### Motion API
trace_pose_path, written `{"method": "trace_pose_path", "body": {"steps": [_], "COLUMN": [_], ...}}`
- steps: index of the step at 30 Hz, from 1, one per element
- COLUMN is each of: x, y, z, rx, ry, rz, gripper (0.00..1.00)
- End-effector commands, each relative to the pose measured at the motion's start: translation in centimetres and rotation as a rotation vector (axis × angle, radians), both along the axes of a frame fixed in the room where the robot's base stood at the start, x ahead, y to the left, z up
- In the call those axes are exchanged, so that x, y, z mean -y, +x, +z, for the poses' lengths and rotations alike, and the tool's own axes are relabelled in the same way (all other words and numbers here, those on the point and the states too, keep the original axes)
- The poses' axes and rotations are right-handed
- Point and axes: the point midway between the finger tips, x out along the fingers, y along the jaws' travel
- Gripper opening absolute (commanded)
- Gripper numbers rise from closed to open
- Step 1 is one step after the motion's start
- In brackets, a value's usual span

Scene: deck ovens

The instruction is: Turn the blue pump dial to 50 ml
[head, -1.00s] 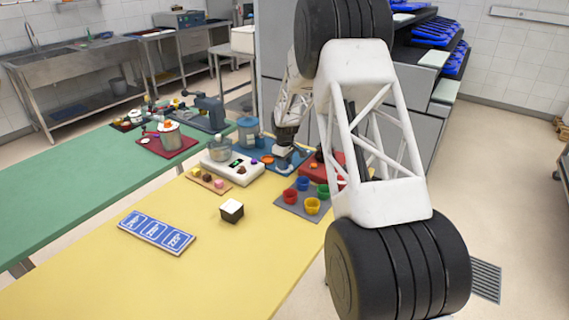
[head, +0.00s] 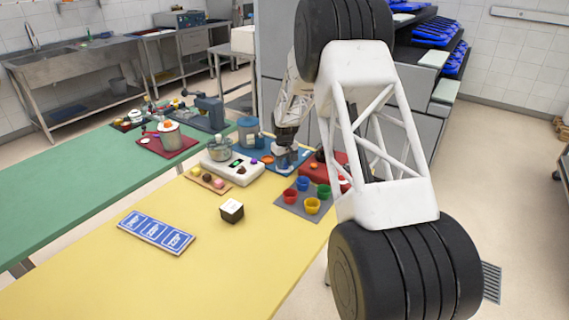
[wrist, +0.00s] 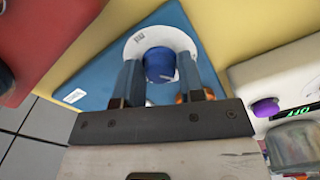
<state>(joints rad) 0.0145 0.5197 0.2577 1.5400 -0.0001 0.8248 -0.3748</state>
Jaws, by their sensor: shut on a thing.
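The blue pump dial (wrist: 159,64) is a round knob on a white disc, which is set on a blue base plate (wrist: 100,70). In the wrist view my gripper (wrist: 160,74) has one finger on each side of the dial and is shut on it. A small printed mark shows on the disc, but no volume scale can be read. In the head view my gripper (head: 286,158) is down at the blue plate (head: 303,154); the dial itself is hidden or too small to make out there.
A red unit (wrist: 40,40) lies left of the blue plate in the wrist view. A white device (wrist: 285,80) with a purple knob (wrist: 266,107) and green display stands right. In the head view several coloured cups (head: 304,184) stand close by on a grey mat. The yellow tabletop's front is mostly clear.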

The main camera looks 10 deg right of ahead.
Motion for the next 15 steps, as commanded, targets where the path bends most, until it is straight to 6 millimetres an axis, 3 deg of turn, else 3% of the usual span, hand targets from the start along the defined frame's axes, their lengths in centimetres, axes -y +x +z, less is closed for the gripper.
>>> {"method": "trace_pose_path", "body": {"steps": [15], "x": [-0.03], "y": [0.03], "z": [0.03], "rx": [0.001], "ry": [0.0], "rz": [-0.491], "gripper": [0.12]}}
